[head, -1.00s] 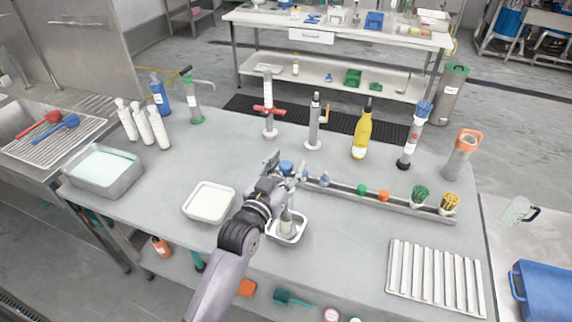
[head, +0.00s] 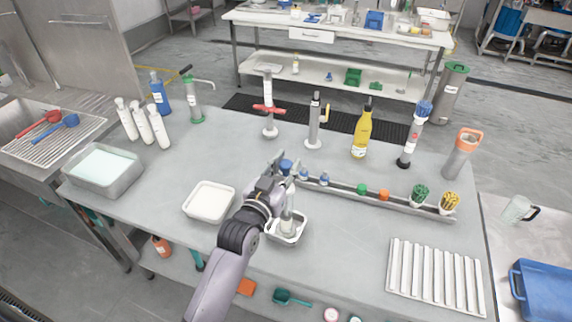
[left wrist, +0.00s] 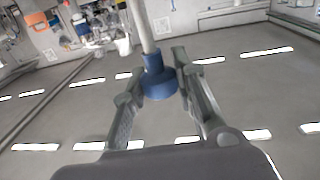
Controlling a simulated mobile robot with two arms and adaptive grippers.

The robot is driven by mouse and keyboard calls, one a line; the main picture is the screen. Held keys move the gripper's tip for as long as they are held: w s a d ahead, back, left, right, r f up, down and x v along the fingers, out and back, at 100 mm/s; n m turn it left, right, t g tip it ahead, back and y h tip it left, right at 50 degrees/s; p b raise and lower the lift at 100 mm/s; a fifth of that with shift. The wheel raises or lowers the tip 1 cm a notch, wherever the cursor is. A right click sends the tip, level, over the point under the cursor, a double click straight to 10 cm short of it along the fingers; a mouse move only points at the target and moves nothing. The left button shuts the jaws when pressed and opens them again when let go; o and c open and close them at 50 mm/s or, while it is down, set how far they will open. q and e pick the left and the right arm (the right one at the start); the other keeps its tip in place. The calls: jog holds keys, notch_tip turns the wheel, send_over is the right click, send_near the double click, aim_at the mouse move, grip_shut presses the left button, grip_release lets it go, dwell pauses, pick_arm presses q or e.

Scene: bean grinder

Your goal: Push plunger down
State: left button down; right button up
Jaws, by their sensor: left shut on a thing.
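My left gripper (head: 277,170) is over the front middle of the table, with its wrist covering part of what is behind it. In the left wrist view, my left gripper (left wrist: 154,74) is shut on a blue plunger knob (left wrist: 158,78) with a pale rod (left wrist: 143,25). A clear, pale tube (head: 288,223) stands upright in a small metal tray (head: 299,233), just below the gripper. The wrist hides the tube's upper part, so the plunger's depth in it cannot be told. My right gripper is not in view.
A narrow rack (head: 340,187) with small coloured items runs to the right behind the gripper. A white tray (head: 209,203) is to the left. A yellow bottle (head: 362,137) and a red-handled stand (head: 269,112) are at the back. A ribbed tray (head: 436,277) is front right.

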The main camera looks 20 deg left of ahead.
pick_arm(q)
notch_tip(320, 180, down, 4)
jog(key=b, duration=0.2)
jog(key=shift+s+f+b, duration=0.1)
jog(key=shift+f+b, duration=0.15)
jog(key=shift+b, duration=0.1)
jog(key=shift+f, duration=0.25)
jog(key=c, duration=1.6)
grip_release()
jog(key=shift+c, duration=0.2)
jog(key=o, duration=0.4)
jog(key=shift+r, duration=0.1)
jog(key=shift+r, duration=0.1)
jog(key=s+a, duration=0.1)
jog(key=s, duration=1)
jog(key=shift+s+a, duration=0.2)
jog(key=shift+s, duration=0.2)
